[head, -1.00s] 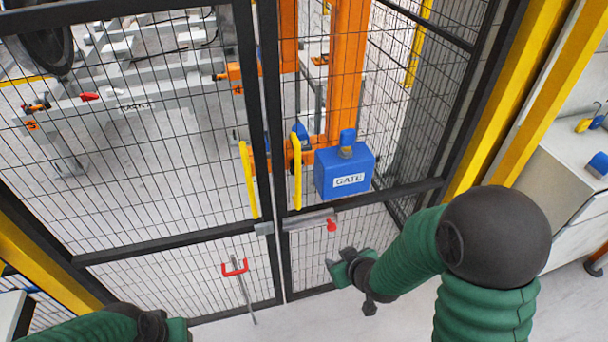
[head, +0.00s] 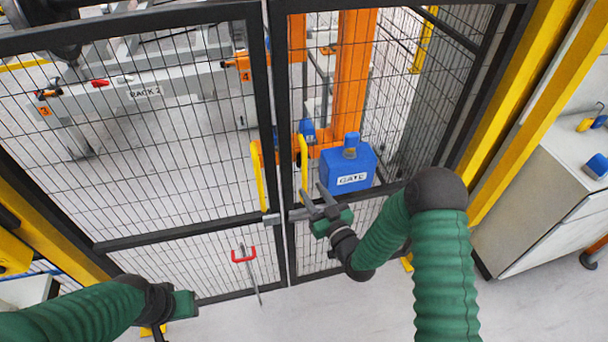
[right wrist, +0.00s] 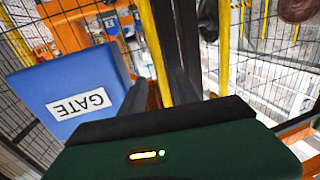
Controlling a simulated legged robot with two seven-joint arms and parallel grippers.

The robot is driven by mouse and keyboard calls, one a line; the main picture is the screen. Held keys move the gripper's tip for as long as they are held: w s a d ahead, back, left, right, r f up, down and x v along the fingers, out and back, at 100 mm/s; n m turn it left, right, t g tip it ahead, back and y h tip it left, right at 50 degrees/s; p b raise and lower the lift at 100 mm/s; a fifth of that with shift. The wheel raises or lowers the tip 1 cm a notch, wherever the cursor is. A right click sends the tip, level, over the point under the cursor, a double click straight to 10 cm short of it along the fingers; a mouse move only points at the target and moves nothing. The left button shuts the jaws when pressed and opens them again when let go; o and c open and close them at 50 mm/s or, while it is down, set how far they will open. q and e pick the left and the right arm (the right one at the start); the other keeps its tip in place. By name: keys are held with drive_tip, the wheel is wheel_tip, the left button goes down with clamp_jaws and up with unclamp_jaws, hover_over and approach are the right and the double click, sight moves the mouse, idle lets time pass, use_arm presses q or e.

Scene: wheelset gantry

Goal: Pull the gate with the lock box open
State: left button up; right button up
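The gate with the blue lock box (head: 346,174) marked GATE is the right mesh leaf (head: 283,120), standing closed beside the left leaf (head: 262,110). A yellow handle (head: 303,160) is on its edge, left of the box. My right gripper (head: 312,190) is open, just below and right of that handle. In the right wrist view the lock box (right wrist: 75,90) is left of the fingers, and a yellow upright bar (right wrist: 153,45) shows between them; contact cannot be told. My left gripper (head: 185,304) is low at the left, away from the gate; its fingers are not clear.
The left leaf carries another yellow handle (head: 258,178) and a red-handled drop rod (head: 248,262). A grey latch bar (head: 300,213) crosses near the seam, partly behind my gripper. A yellow post (head: 535,110) and a cabinet (head: 545,215) stand at right. The floor in front is clear.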

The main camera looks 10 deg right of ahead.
sight(306, 181)
drive_tip(key=p+x, duration=0.1)
drive_tip(key=x, duration=0.5)
clamp_jaws()
idle(1.2)
